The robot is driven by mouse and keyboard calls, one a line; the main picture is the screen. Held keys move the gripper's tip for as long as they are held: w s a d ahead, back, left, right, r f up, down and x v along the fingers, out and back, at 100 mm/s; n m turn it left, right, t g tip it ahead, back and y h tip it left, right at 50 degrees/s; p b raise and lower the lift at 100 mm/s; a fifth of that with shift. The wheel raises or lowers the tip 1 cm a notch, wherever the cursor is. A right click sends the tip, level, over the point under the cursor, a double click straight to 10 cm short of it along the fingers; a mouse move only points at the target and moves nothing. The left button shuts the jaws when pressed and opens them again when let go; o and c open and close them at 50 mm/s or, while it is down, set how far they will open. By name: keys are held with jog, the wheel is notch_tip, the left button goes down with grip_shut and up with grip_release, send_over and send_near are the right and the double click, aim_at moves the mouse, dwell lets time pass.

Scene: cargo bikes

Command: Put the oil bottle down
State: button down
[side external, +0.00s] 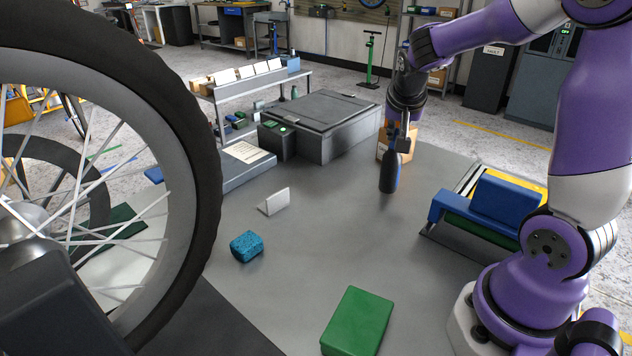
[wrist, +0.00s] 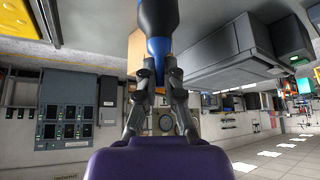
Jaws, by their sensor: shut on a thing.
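The oil bottle (side external: 389,176) is dark with a blue part near its neck. It hangs upright from my gripper (side external: 401,143) in the side external view, over the grey work surface (side external: 310,235). I cannot tell for sure whether its base touches the surface. In the wrist view, the fingers of my gripper (wrist: 155,75) are shut around the neck of the oil bottle (wrist: 158,18). The bottle's far end runs out of the wrist view at the top.
A cardboard box (side external: 397,150) stands behind the bottle. A large grey case (side external: 325,125) stands at the back. A blue-and-yellow rack (side external: 485,205) is at right. A teal sponge (side external: 247,246), white card (side external: 275,202) and green block (side external: 357,322) lie nearer. A wheel (side external: 190,150) fills the left.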

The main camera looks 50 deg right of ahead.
jog(key=shift+f, duration=0.55)
jog(key=c, duration=1)
grip_release()
jog(key=shift+c, duration=0.2)
jog(key=v, duration=1.1)
jog(key=s+a+f+n+t+y, duration=0.1)
jog(key=s+a+n+y, duration=0.1)
jog(key=a+n, duration=0.3)
jog(key=s+a+f+n+t+y, duration=0.1)
jog(key=s+a+n, duration=0.4)
jog(key=a, duration=0.5)
jog(key=f+n+y, duration=0.1)
jog(key=y, duration=0.1)
jog(key=shift+f+y, duration=0.25)
jog(key=shift+y, duration=0.05)
